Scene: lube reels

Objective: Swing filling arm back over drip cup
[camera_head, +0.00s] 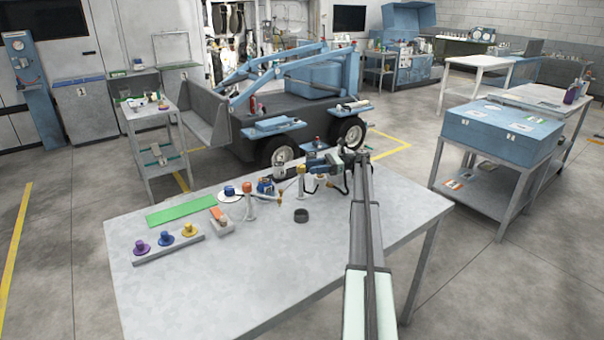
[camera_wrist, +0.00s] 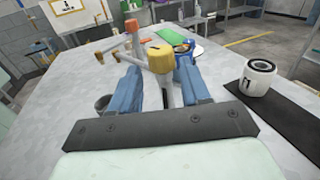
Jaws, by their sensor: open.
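My gripper (camera_wrist: 157,70) is open, with one blue finger on each side of a post with a yellow cap (camera_wrist: 162,57). I cannot tell whether either finger touches it. A pale filling arm (camera_wrist: 132,58) runs left from this post in the wrist view. A second post with an orange-red cap (camera_wrist: 131,26) stands beyond it; it also shows in the head view (camera_head: 249,188), with its own arm ending in a brass-coloured tip. A dark round cup (camera_head: 301,215), apparently the drip cup, stands on the table; in the wrist view it (camera_wrist: 101,102) is partly behind the left finger.
A white canister marked 1 (camera_wrist: 257,77) stands on a black mat right of my gripper. A green mat (camera_head: 180,212) and a rail with purple, blue and yellow reels (camera_head: 166,240) lie at the table's left. The table (camera_head: 260,275) is clear at the front.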

